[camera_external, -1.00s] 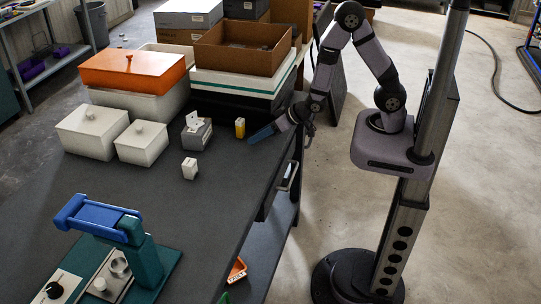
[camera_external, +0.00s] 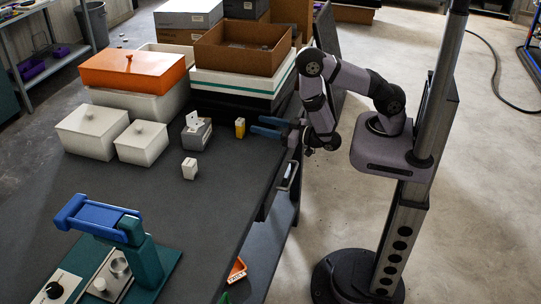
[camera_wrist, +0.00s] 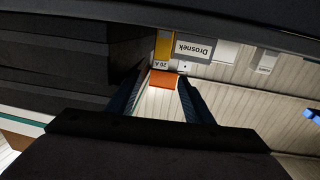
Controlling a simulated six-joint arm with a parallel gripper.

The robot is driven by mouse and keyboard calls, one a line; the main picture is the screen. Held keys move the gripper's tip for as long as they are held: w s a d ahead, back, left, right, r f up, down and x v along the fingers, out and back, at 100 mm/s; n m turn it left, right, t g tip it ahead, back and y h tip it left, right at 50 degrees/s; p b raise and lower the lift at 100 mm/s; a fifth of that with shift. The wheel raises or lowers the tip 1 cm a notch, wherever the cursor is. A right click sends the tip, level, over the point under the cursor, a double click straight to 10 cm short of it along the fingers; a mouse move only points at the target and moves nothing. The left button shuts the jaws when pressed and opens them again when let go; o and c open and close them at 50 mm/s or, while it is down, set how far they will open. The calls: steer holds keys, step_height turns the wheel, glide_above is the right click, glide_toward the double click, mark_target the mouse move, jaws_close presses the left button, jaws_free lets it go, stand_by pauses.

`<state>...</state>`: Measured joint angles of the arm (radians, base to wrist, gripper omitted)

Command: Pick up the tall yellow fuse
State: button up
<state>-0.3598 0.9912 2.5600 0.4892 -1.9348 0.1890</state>
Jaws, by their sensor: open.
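The tall yellow fuse (camera_external: 240,128) stands upright on the dark bench, near its right edge in the external view. In the wrist view its yellow side (camera_wrist: 163,45) and a pale "20 A" label show above centre, between the line of the two fingers. My gripper (camera_external: 257,125) has blue fingers spread apart, close to the right of the fuse at about bench height. A small gap seems to lie between fingertips and fuse. The fingers (camera_wrist: 160,85) also show open and empty in the wrist view.
Left of the fuse stands a grey box (camera_external: 196,133) with a white label; a small white block (camera_external: 189,168) stands in front. White lidded tanks (camera_external: 141,143) are farther left. Stacked boxes (camera_external: 243,47) rise behind. The bench front is clear toward the blue-handled device (camera_external: 101,219).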

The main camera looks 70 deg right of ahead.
mark_target(243, 121)
steer(key=shift+w+f+b, duration=0.15)
steer(key=shift+w+b, duration=0.55)
steer(key=shift+b, duration=0.3)
steer(key=shift+w+d+b, duration=0.1)
steer(key=shift+w+b, duration=0.2)
steer(key=shift+w+f+b, duration=0.1)
steer(key=shift+w+b, duration=0.5)
steer(key=shift+b, duration=0.55)
steer(key=w+b, duration=0.2)
steer(key=b, duration=0.1)
steer(key=shift+w+d+f, duration=0.15)
steer(key=shift+d, duration=0.05)
steer(key=w+b, duration=0.1)
steer(key=b, duration=0.2)
steer(key=shift+w+r+b, duration=0.2)
steer(key=shift+w+b, duration=0.1)
steer(key=shift+b, duration=0.45)
